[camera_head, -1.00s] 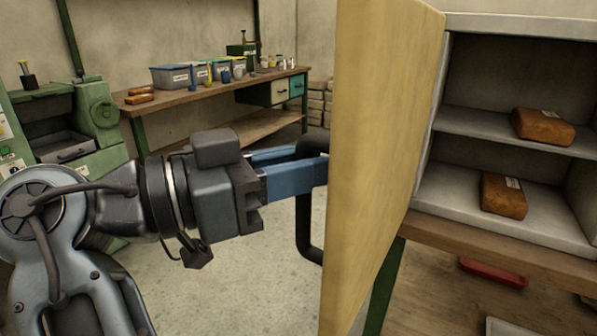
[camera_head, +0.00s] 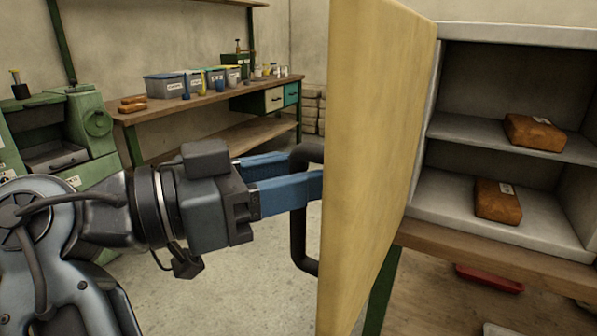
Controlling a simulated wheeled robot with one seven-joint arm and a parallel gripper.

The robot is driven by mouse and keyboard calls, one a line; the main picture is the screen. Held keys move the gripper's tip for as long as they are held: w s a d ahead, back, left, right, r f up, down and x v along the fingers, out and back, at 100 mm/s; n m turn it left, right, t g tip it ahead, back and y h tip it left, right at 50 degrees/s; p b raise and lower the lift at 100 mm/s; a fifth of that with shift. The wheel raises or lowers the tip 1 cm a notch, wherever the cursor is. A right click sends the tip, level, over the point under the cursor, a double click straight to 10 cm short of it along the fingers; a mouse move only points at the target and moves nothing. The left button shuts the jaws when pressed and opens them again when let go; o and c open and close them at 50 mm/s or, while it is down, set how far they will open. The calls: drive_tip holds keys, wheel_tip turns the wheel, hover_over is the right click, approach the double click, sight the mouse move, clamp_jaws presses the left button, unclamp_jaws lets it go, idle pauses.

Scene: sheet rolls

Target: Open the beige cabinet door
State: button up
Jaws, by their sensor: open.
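The beige cabinet door (camera_head: 370,150) stands swung wide open, its edge toward me, left of the cabinet (camera_head: 432,205). Its dark bar handle (camera_head: 298,240) is on the door's left face. My gripper (camera_head: 300,172) comes from the left with its blue fingers apart. The fingers lie at the upper part of the handle, one in front of it and one behind; whether they touch it I cannot tell. The cabinet's inside shows two shelves, with a brown wrapped block (camera_head: 535,132) on the upper one and another brown block (camera_head: 497,201) below.
The cabinet stands on a wooden bench (camera_head: 480,250) with a red tray (camera_head: 489,278) beneath. A long workbench (camera_head: 205,100) with grey bins (camera_head: 165,87) is at the back left. Green machines (camera_head: 90,125) stand at the left. Bare floor shows between.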

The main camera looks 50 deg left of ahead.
drive_tip(key=s+a, duration=0.1)
drive_tip(key=s, duration=0.6)
drive_tip(key=shift+a, duration=0.2)
